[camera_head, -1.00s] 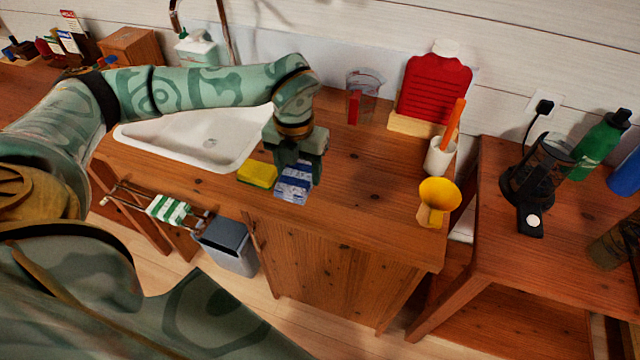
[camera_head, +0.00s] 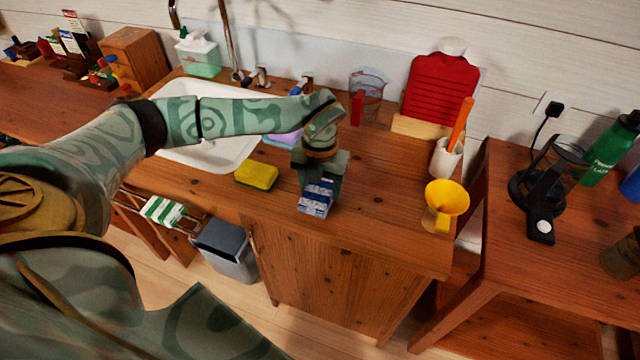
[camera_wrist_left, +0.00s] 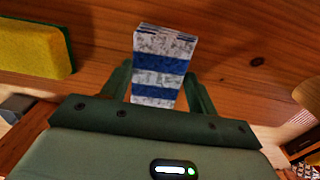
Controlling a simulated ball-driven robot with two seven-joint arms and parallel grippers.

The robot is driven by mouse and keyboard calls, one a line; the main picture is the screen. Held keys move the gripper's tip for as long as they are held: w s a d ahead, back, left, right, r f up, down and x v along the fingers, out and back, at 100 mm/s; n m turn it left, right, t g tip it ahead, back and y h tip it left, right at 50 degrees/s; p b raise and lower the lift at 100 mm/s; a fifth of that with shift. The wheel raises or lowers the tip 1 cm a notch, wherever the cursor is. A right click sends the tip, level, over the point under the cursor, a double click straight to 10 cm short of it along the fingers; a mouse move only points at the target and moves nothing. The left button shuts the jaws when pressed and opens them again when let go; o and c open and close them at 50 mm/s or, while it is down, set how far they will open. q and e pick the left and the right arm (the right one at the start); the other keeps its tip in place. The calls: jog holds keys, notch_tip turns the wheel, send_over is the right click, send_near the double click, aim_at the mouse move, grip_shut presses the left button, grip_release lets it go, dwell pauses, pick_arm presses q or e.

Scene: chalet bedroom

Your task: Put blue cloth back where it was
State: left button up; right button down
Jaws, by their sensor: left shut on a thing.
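The blue cloth (camera_head: 315,203) is a folded blue-and-white striped piece at the front of the wooden counter. My left gripper (camera_head: 318,180) is shut on it from above. In the left wrist view the blue cloth (camera_wrist_left: 160,66) stands out between the two green fingers (camera_wrist_left: 160,88). Whether it touches the counter is hard to tell. A green-and-white striped cloth (camera_head: 163,211) hangs on a rail at the counter's front left. My right gripper is not in view.
A yellow sponge (camera_head: 257,175) lies left of the cloth; the sink (camera_head: 215,150) is behind it. A yellow funnel (camera_head: 446,200) and a white cup (camera_head: 446,158) stand to the right. A grey bin (camera_head: 226,250) is below the rail. Counter between cloth and funnel is clear.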

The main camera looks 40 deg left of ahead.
aim_at(320, 189)
pick_arm(q)
jog(key=o, duration=0.9)
jog(key=shift+o, duration=0.2)
notch_tip(320, 189, up, 12)
jog(key=p, duration=0.3)
jog(key=shift+r, duration=0.1)
